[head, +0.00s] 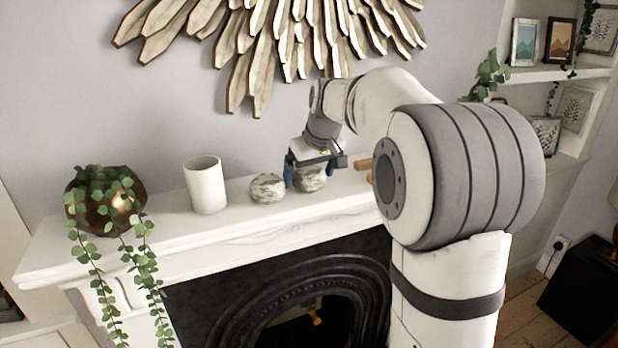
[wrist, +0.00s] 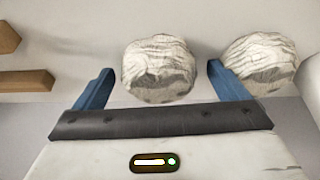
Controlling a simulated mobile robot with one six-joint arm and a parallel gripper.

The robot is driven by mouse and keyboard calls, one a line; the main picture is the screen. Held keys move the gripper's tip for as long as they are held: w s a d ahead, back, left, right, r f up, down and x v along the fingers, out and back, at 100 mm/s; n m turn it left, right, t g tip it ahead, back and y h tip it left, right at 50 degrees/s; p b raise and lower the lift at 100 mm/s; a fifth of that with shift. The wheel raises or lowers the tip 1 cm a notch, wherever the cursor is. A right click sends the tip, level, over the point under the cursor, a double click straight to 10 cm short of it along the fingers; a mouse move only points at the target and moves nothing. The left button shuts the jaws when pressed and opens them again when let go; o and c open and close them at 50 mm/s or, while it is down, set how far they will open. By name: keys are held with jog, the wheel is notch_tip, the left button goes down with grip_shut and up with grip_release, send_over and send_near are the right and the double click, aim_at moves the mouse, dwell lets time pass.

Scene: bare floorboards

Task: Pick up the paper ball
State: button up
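Two crumpled grey-white paper balls rest side by side on the white mantel. One paper ball (head: 311,182) is under my gripper (head: 307,178) in the head view. In the wrist view this ball (wrist: 158,72) shows between the two blue fingers of my gripper (wrist: 160,72), with a small gap on each side. My gripper is open and points down at it. The other paper ball (head: 267,188) lies just to the left in the head view. It shows just outside the right finger in the wrist view (wrist: 262,62).
A white cup (head: 205,186) and a bronze pot with a trailing plant (head: 105,208) stand further left on the mantel (head: 225,222). Brown wooden pieces (wrist: 26,81) lie on the other side of my gripper. A wooden sunburst decoration (head: 255,60) hangs on the wall behind.

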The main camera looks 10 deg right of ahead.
aim_at(310, 170)
jog(key=c, duration=1)
jog(key=shift+r, duration=0.1)
notch_tip(310, 170, up, 10)
jog(key=shift+f+b, duration=0.1)
jog(key=shift+b, duration=0.25)
